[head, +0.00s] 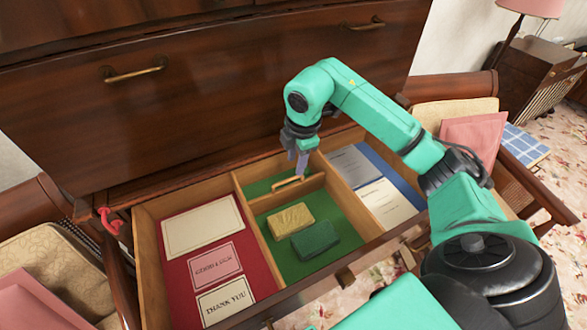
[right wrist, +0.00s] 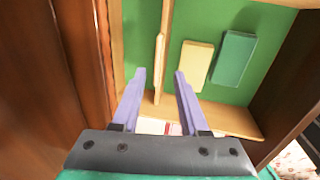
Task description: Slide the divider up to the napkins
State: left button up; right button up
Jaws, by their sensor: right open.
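The wooden divider (head: 265,203) stands across the green middle compartment of the open drawer, with a raised handle (head: 289,182) on it. The yellow napkin (head: 290,218) and the dark green napkin (head: 315,241) lie flat side by side on its near side, with a strip of bare green between divider and yellow napkin. My right gripper (head: 301,170) is open just above the divider. In the right wrist view, the divider (right wrist: 157,66) shows between the spread fingers (right wrist: 160,76), apart from the yellow napkin (right wrist: 197,64). I cannot tell whether the fingers touch it. My left gripper is out of view.
The left red compartment (head: 180,280) holds cards, including a pink one (head: 215,264). The right compartment holds papers (head: 385,205). Cabinet fronts (head: 200,100) rise close behind the drawer. Chairs with cushions stand at both sides.

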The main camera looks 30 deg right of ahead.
aim_at(293, 179)
jog(key=f, duration=0.2)
jog(key=w+f, duration=0.1)
jog(key=f, duration=0.1)
jog(key=f+p, duration=0.1)
jog(key=f, duration=0.1)
jog(key=shift+w+d, duration=0.2)
jog(key=shift+w, duration=0.15)
jog(key=shift+a+f, duration=0.1)
jog(key=shift+f, duration=0.25)
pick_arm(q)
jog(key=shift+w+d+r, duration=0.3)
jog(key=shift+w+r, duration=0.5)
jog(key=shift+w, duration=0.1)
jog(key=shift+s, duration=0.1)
pick_arm(e)
grip_shut()
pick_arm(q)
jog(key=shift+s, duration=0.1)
